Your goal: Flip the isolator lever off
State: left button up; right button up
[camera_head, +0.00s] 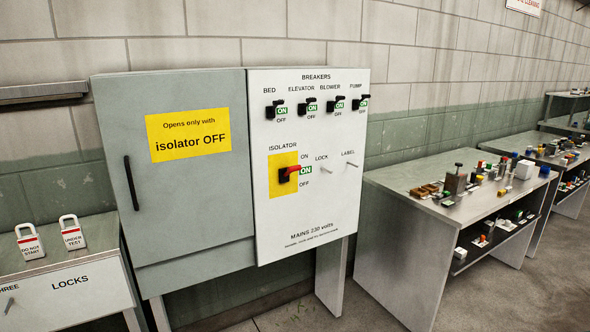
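The isolator lever (290,171) is a red handle on a black hub, set on a yellow plate (283,187) on the white panel (337,213) of the cabinet. It points right and slightly up, with a green ON tag (306,170) beside its tip. The words ON and OFF are printed above and below that tag. Neither of my grippers shows in the head view, and nothing touches the lever.
Several black breaker switches (307,106) with green ON tags sit above the lever. The grey cabinet door (185,213) at left is closed. Two padlocks (72,233) rest on the locks cabinet. A cluttered bench (398,179) stands right. Space before the panel is clear.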

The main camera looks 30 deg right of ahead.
aim_at(290, 168)
jog(key=z, duration=0.65)
jog(key=i+l+z, duration=0.2)
jog(key=i+z, duration=0.3)
jog(key=i, duration=0.15)
jog(key=i+z, duration=0.5)
jog(key=i, duration=0.15)
jog(key=i+j, duration=0.1)
jog(key=i, duration=0.35)
